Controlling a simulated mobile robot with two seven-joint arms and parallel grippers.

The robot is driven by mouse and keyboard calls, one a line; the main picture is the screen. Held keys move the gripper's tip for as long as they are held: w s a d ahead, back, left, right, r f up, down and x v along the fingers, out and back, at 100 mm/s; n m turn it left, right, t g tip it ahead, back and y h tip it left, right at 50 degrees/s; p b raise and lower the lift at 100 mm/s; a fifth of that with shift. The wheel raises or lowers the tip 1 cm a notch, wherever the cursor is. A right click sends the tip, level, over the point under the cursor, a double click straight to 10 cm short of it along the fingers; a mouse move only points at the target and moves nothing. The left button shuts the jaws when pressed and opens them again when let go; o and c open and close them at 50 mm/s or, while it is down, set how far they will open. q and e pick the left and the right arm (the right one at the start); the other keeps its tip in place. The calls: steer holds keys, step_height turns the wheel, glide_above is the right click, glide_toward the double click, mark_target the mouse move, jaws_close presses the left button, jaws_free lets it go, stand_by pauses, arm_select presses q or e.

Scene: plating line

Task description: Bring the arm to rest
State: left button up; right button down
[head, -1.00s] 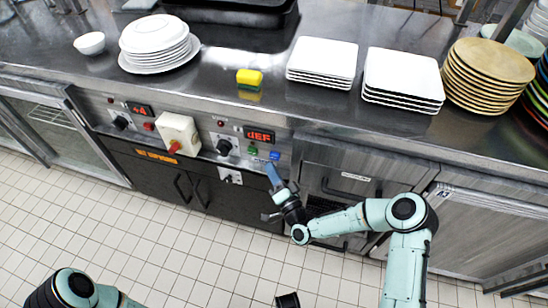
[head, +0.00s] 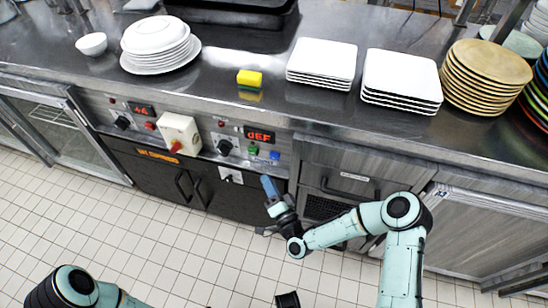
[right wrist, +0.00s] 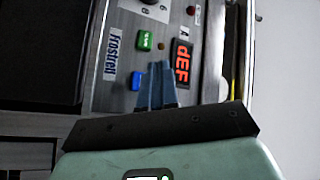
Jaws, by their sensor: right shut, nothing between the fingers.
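My right gripper (head: 268,186) is in front of the hot cupboard's control panel (head: 205,146), a little below the blue button (head: 274,155) and the green button (head: 253,151). Its blue fingers are shut with nothing between them and stand apart from the panel. In the right wrist view the shut fingers (right wrist: 162,86) point toward the panel, near the red display (right wrist: 182,62), the green button (right wrist: 145,41) and the blue button (right wrist: 136,80). Part of my left arm shows at the bottom left of the head view; its gripper is out of the picture.
The steel counter (head: 225,65) carries a yellow sponge (head: 249,78), white round plates (head: 160,45), square white plates (head: 321,62), tan plates (head: 487,75) and a bowl (head: 91,44). The tiled floor (head: 150,235) in front is clear.

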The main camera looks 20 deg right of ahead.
stand_by(0.3)
steer(key=s+a+f+n+g+y, duration=0.1)
steer(key=s+a+f+n+g, duration=0.1)
steer(key=s+f+g, duration=0.45)
steer(key=s+a+f+n+g, duration=0.1)
steer(key=s+f+n+g, duration=0.15)
steer(key=f, duration=0.75)
steer(key=s+d+f+g, duration=0.2)
steer(key=s+f+g, duration=0.45)
steer(key=s, duration=0.45)
steer(key=s+d+f+g+h+p, duration=0.1)
steer(key=s+d+g+h+p, duration=0.2)
steer(key=s, duration=0.8)
arm_select(q)
steer(key=s+d+r+g+p, duration=0.1)
steer(key=s+r+p, duration=0.1)
steer(key=r+p, duration=0.5)
steer(key=s+d+r+g+p, duration=0.1)
steer(key=s+r+p, duration=0.2)
steer(key=r+p, duration=0.3)
step_height(320, 180, up, 4)
steer(key=shift+d+f+m+g+h+p, duration=0.2)
steer(key=shift+d+m+g+h+p, duration=0.1)
steer(key=shift+d+h+p, duration=0.1)
arm_select(e)
step_height(320, 180, up, 15)
steer(key=s+a+n+g+y, duration=0.1)
steer(key=s+a+g+y, duration=0.1)
steer(key=shift+s+a+g, duration=0.3)
steer(key=shift+a+g, duration=0.05)
